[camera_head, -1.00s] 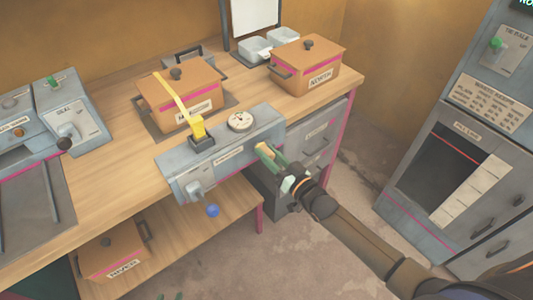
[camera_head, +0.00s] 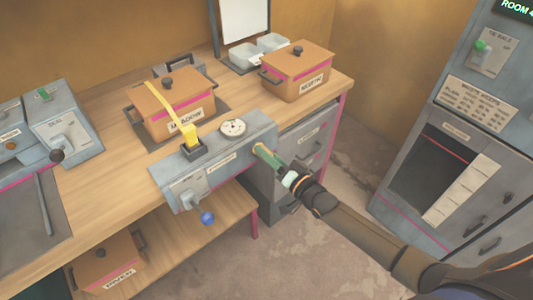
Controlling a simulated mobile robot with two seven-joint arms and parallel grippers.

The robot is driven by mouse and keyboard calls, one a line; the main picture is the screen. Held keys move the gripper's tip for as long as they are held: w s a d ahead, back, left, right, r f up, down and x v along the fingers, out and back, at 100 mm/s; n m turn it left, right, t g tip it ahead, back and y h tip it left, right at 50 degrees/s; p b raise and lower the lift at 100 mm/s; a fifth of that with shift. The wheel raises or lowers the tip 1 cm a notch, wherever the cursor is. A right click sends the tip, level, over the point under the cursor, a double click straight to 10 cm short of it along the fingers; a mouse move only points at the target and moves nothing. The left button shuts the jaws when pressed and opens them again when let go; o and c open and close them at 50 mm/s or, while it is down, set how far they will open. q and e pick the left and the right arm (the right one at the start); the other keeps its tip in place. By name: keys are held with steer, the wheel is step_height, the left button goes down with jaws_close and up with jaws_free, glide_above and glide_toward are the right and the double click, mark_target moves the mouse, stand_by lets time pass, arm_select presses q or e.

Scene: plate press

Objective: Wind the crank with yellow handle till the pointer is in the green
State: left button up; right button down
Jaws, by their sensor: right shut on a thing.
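The grey bench unit (camera_head: 240,158) stands along the front edge of the wooden bench, with a round white gauge (camera_head: 233,128) on top. The gauge's pointer and colours are too small to read. My right gripper (camera_head: 268,157) is at the unit's front, near its right end. The crank's arm is hidden by the gripper. My left gripper is not in view.
Another orange box (camera_head: 305,85) stands to the right. Grey drawers (camera_head: 310,140) stand close behind the gripper.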

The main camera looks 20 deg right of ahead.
steer(key=c, duration=0.5)
jaws_free()
steer(key=v, duration=1.2)
steer(key=shift+s+d, duration=0.15)
steer(key=shift+s, duration=0.1)
steer(key=s+a+f+n+g+h, duration=0.1)
steer(key=s+a+f+n+g, duration=0.1)
steer(key=s+f, duration=0.2)
steer(key=s+a+f+n+g+h, duration=0.1)
steer(key=s+a+f+n+g, duration=0.1)
steer(key=s+f, duration=0.3)
steer(key=s+a+f+n+g+h, duration=0.2)
steer(key=s+f+n+g, duration=0.1)
steer(key=s+f, duration=0.1)
steer(key=shift+s+a+f+g, duration=0.15)
steer(key=shift+s+f+g, duration=0.25)
steer(key=shift+s, duration=0.25)
